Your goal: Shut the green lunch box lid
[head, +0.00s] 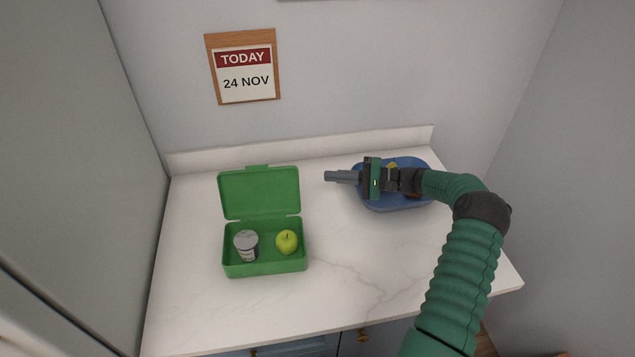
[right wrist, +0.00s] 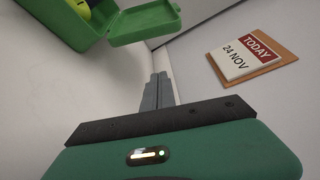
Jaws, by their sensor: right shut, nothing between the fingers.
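The green lunch box (head: 264,270) stands open on the white counter, and it also shows at the top left of the right wrist view (right wrist: 62,22). Its lid (head: 260,192) is raised and leans back toward the wall; the lid shows in the right wrist view (right wrist: 146,20) too. A cup with a grey top (head: 246,245) and a green apple (head: 287,242) sit inside the box. My right gripper (head: 328,176) is shut and empty, above the counter to the right of the lid and apart from it. Its closed fingers show in the right wrist view (right wrist: 158,90). My left gripper is not in view.
A blue bowl or tray (head: 385,205) stands behind my right gripper, its contents partly hidden by my arm. A calendar (head: 243,68) hangs on the back wall. A tall grey panel (head: 90,150) bounds the left side. The counter front is clear.

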